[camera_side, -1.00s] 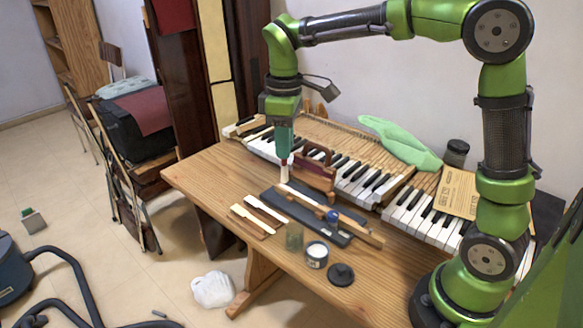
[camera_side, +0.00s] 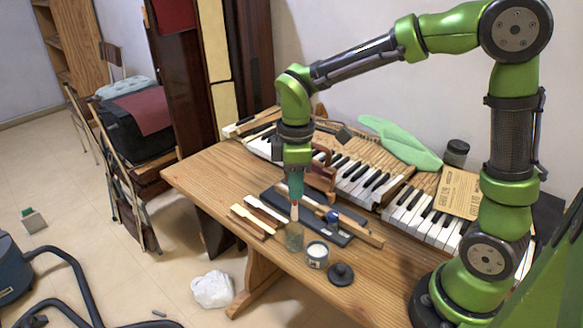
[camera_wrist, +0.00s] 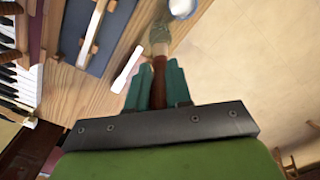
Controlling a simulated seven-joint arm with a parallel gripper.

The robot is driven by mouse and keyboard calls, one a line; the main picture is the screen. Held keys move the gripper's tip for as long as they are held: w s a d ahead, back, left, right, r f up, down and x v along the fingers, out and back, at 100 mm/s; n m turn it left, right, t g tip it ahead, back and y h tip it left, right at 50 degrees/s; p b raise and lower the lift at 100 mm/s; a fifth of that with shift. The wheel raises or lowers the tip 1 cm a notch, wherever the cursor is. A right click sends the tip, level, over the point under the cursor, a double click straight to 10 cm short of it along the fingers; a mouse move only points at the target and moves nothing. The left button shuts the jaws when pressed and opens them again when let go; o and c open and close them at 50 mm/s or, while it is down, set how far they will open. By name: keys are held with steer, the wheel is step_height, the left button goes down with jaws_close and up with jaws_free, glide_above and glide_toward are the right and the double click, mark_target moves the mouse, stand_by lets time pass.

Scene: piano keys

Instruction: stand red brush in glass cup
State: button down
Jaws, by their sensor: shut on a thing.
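My gripper (camera_side: 296,190) is shut on the red brush and points down over the front of the table. The brush (camera_side: 294,211) hangs upright with its pale end down; in the wrist view its red handle (camera_wrist: 159,72) is between the teal fingers (camera_wrist: 158,86). The greenish glass cup (camera_side: 294,239) stands directly below the brush in the side view. The brush's lower end is at about the height of the cup's rim there; I cannot tell whether it is inside.
An open white jar (camera_side: 317,256) and a dark round lid (camera_side: 340,274) stand right of the cup. Pale key sticks (camera_side: 254,218) lie to the left. A dark tray (camera_side: 280,203) with a wooden bar and a blue-topped item (camera_side: 333,218) lies behind. Piano keys (camera_side: 350,177) are further back.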

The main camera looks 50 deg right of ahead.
mark_target(295, 207)
steer(key=shift+f, duration=3.35)
steer(key=c, duration=1)
jaws_free()
steer(key=shift+o, duration=0.2)
step_height(295, 207, up, 17)
steer(key=shift+f, duration=0.1)
